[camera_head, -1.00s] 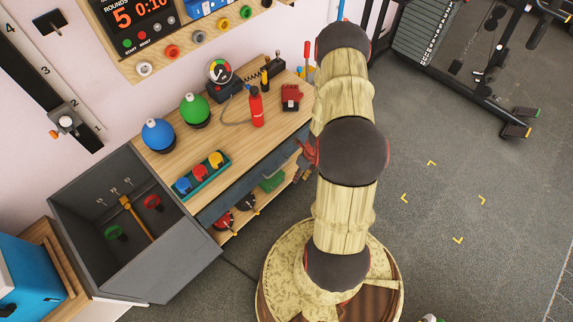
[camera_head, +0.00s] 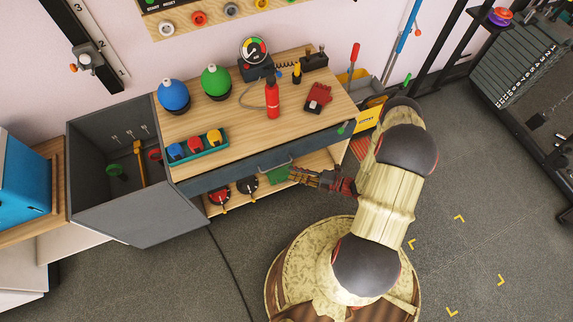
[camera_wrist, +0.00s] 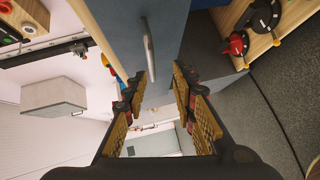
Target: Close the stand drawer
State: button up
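The stand is a wooden-topped bench, and its drawer (camera_head: 228,178) has a dark blue-grey front under the top. A thin metal handle (camera_head: 275,167) runs along the front. I cannot make out any clear gap between drawer and stand. My gripper (camera_head: 290,174) is in front of the drawer, just below and right of the handle. In the wrist view the drawer front (camera_wrist: 172,28) and its handle (camera_wrist: 149,50) stand ahead of my gripper (camera_wrist: 159,76). The two fingers are spread apart with nothing between them. Contact with the handle cannot be told.
A blue ball (camera_head: 173,95), a green ball (camera_head: 215,80), a red extinguisher-shaped bottle (camera_head: 272,100) and a teal tray (camera_head: 212,154) stand on top. Red-and-black items (camera_head: 219,196) lie on the shelf below. An open grey bin (camera_head: 100,205) stands left. Floor in front is free.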

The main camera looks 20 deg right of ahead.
aim_at(278, 167)
jog(key=shift+r+b+x, duration=0.2)
jog(key=shift+b+x, duration=0.1)
jog(key=shift+x, duration=1)
jog(key=shift+r+b+x, duration=0.25)
jog(key=shift+b+x, duration=0.1)
jog(key=shift+x, duration=1)
jog(key=shift+r+b+x, duration=0.2)
jog(key=shift+b+x, duration=0.1)
jog(key=shift+x, duration=1)
jog(key=shift+w, duration=0.15)
jog(key=shift+c, duration=0.3)
grip_shut()
